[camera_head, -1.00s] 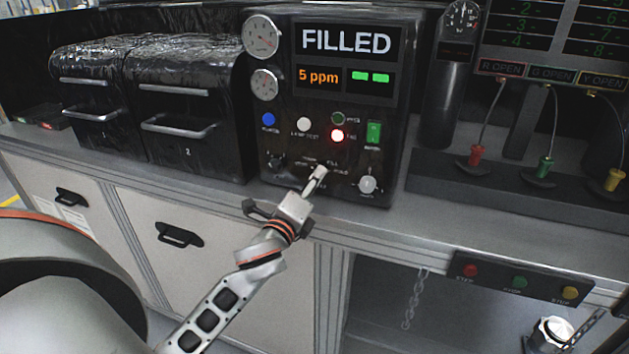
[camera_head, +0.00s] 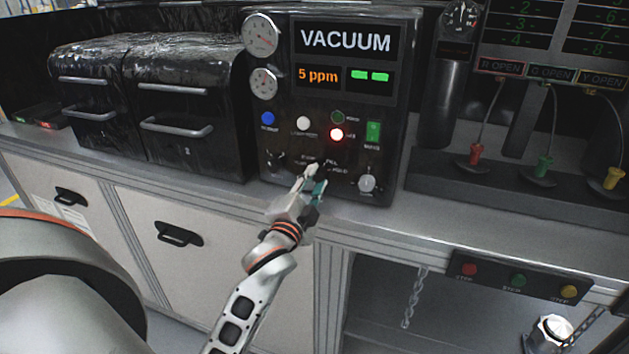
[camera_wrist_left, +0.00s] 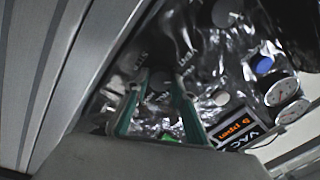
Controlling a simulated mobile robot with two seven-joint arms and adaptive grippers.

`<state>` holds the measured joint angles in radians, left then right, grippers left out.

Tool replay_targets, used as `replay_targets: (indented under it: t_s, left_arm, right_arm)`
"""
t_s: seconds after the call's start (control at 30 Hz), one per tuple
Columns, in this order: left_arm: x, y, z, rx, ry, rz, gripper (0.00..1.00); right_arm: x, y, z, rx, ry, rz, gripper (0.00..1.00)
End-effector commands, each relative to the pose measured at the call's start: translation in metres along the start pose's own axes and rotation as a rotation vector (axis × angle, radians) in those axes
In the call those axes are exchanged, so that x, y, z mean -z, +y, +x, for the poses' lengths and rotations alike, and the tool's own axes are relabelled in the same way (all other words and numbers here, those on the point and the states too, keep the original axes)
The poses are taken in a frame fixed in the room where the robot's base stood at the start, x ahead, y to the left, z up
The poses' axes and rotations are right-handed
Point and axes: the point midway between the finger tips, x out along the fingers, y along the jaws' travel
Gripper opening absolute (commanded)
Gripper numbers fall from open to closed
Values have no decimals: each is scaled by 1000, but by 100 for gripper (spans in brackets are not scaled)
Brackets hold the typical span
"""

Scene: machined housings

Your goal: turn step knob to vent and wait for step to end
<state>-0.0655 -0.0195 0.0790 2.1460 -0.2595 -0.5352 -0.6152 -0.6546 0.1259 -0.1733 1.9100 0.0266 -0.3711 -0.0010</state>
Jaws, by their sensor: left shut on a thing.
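The control panel (camera_head: 340,105) stands on the bench. Its display (camera_head: 345,39) reads VACUUM, with 5 ppm in orange and two green bars below. A red lamp (camera_head: 336,134) is lit. My left gripper (camera_head: 316,176) is at the step knob, low in the middle of the panel. The fingers and arm hide most of the knob and its position marks. In the left wrist view the two fingers (camera_wrist_left: 160,90) are shut on the knob, whose outline is dark and blurred. My right gripper is not in view.
Two gauges (camera_head: 261,36) are at the panel's upper left. A green switch (camera_head: 373,133) and another knob (camera_head: 367,183) are close on the right. Two black-covered units (camera_head: 180,110) stand to the left. Red, green and yellow plugs (camera_head: 476,155) are on the right.

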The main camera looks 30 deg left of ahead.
Motion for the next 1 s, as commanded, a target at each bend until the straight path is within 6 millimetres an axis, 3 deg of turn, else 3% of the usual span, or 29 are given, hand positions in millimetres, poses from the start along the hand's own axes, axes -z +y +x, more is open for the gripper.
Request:
replay_targets:
  t_s: [0.5,1.0]
  left_arm:
    - [1,0,0,8,-31,-415,4]
    - [1,1,0,9,-41,-547,4]
  right_arm:
    - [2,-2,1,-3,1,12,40]
    - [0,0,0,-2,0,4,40]
